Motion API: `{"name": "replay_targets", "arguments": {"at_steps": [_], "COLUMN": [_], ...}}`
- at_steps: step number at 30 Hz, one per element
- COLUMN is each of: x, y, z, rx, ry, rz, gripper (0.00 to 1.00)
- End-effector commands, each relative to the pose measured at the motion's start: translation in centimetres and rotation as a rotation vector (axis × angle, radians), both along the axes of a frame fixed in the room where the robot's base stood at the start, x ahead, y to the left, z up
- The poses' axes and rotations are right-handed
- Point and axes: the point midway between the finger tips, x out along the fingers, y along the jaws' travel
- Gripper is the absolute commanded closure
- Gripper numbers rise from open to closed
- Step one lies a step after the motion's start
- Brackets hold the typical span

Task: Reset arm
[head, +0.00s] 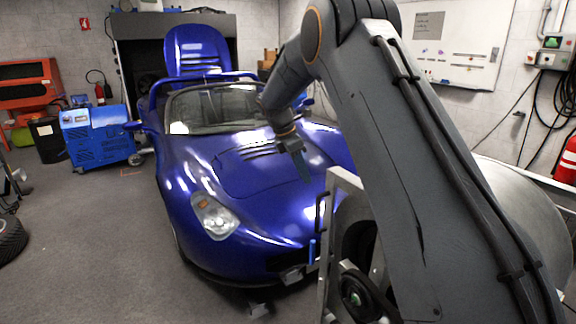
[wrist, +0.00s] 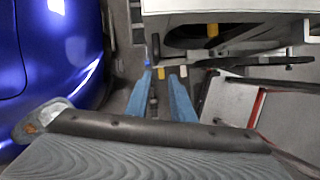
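My arm reaches up and over from the lower right of the head view, bends at the top and comes down on the left. My gripper (head: 303,172) hangs there, pointing down, in front of the blue car's hood. In the wrist view my gripper (wrist: 160,77) shows two blue fingers standing apart. I see nothing held between them. A narrow dark shape shows in the gap, and I cannot tell what it is. Small yellow and white pieces show near the fingertips, apparently beyond them.
The blue car (head: 255,170) fills the middle; its side also shows in the wrist view (wrist: 60,45). A metal-framed machine (head: 345,185) stands close at its right. A blue cabinet (head: 95,137) stands at left.

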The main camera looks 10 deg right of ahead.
Motion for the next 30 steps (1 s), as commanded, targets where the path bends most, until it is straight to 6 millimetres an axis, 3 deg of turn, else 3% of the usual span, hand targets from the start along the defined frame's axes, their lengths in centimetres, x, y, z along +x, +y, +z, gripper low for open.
{"name": "replay_targets", "arguments": {"at_steps": [4,8,21,24,27,30], "x": [-3.2,-8.3,-29.4,-33.4,-36.1,-37.5], "y": [0.0,0.3,1.4,1.5,1.6,1.7], "z": [-0.1,-0.6,-3.9,-4.7,-5.4,-5.7], "rx": [0.060,0.148,0.389,0.416,0.431,0.438], "ry": [-0.052,-0.122,-0.317,-0.343,-0.362,-0.372], "rz": [-0.138,-0.367,-1.285,-1.457,-1.575,-1.641], "gripper": [0.78,0.78,0.78,0.78,0.78,0.78]}}
